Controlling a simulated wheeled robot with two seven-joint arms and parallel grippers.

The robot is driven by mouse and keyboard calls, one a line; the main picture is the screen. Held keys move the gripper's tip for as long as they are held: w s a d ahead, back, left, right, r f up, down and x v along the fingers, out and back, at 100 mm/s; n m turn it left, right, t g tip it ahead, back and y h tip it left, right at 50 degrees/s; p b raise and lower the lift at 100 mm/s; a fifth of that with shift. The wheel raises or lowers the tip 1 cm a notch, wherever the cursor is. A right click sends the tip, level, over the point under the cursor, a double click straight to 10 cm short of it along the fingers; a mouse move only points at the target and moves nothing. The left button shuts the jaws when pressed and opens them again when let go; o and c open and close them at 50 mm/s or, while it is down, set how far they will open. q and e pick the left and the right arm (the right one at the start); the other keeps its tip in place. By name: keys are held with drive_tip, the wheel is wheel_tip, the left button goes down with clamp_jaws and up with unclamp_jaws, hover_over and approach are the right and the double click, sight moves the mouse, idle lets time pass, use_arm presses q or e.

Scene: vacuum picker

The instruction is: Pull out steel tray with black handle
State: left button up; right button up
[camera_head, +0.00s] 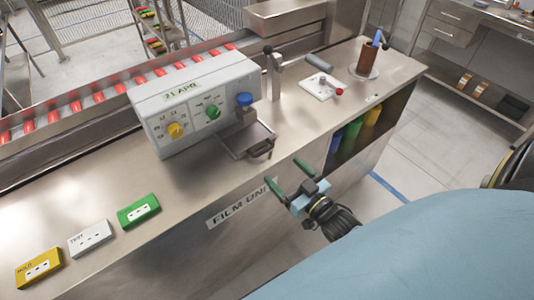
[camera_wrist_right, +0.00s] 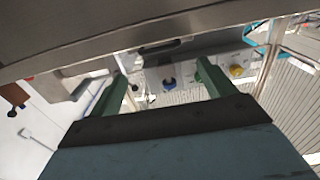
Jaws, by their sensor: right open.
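The steel tray (camera_head: 241,142) is a shallow flat tray in front of the white control box (camera_head: 192,97), at its lower right corner on the steel counter. Its black handle (camera_head: 262,148) points toward the counter's front edge. My right gripper (camera_head: 283,171) is open and empty, with two green fingers spread. It is just off the front edge, below and right of the handle, apart from it. In the right wrist view the fingers (camera_wrist_right: 160,68) are spread, and a dark bar beyond them looks like the handle. My left gripper is not in view.
On the box are a yellow knob (camera_head: 176,130), a green knob (camera_head: 212,111) and a blue knob (camera_head: 244,99). A lever post (camera_head: 275,75) and a white plate (camera_head: 322,86) stand to the right. Yellow, white and green blocks lie at the counter's left.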

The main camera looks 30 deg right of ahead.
sight(265, 153)
drive_tip(key=w, duration=0.8)
drive_tip(key=shift+w+a, duration=0.35)
drive_tip(key=shift+w, duration=0.05)
